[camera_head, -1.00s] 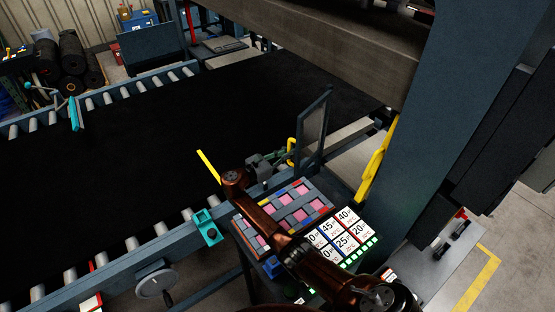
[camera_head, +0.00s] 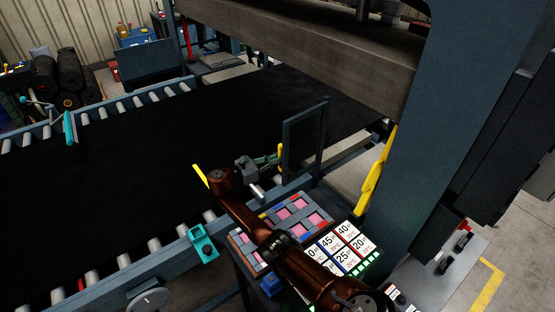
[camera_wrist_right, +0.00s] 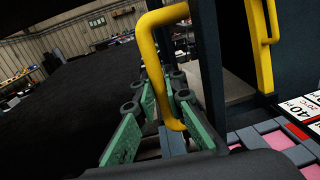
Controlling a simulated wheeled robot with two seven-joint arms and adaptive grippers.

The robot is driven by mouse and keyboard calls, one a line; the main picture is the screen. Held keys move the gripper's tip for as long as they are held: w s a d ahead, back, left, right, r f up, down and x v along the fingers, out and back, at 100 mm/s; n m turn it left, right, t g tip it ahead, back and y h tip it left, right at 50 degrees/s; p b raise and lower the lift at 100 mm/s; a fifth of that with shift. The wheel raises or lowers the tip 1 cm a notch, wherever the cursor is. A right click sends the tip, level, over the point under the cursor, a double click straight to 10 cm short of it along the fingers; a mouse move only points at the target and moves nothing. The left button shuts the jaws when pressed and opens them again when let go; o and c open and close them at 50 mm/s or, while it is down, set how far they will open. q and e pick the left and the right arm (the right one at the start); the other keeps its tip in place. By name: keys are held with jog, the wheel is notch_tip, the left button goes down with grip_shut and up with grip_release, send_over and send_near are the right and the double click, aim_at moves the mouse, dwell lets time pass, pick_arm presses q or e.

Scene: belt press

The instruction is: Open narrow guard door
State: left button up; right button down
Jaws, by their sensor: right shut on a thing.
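The narrow guard door (camera_head: 287,140) is a dark blue-grey frame with a see-through panel, standing upright beside the belt at the press. Its frame also shows in the right wrist view (camera_wrist_right: 211,70). A yellow bent handle (camera_wrist_right: 157,70) sits on its left edge; in the head view it shows as a small yellow piece (camera_head: 280,153). My right gripper (camera_head: 268,161) has its green fingers around the handle and is shut on it. The lower end of the handle passes between the fingers in the right wrist view. My left gripper is not in view.
The black belt (camera_head: 120,160) lies left of the door, edged with rollers. A panel of pink blocks (camera_head: 293,212) and number cards (camera_head: 345,240) lies below the door, under my right arm. The thick press post (camera_head: 425,130) and another yellow handle (camera_head: 374,175) stand to the right.

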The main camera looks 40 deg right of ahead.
jog(key=c, duration=2)
grip_release()
jog(key=shift+a, duration=0.1)
jog(key=a, duration=0.4)
jog(key=w+a, duration=0.1)
jog(key=a, duration=0.6)
jog(key=shift+w+a, duration=0.3)
jog(key=shift+a, duration=0.05)
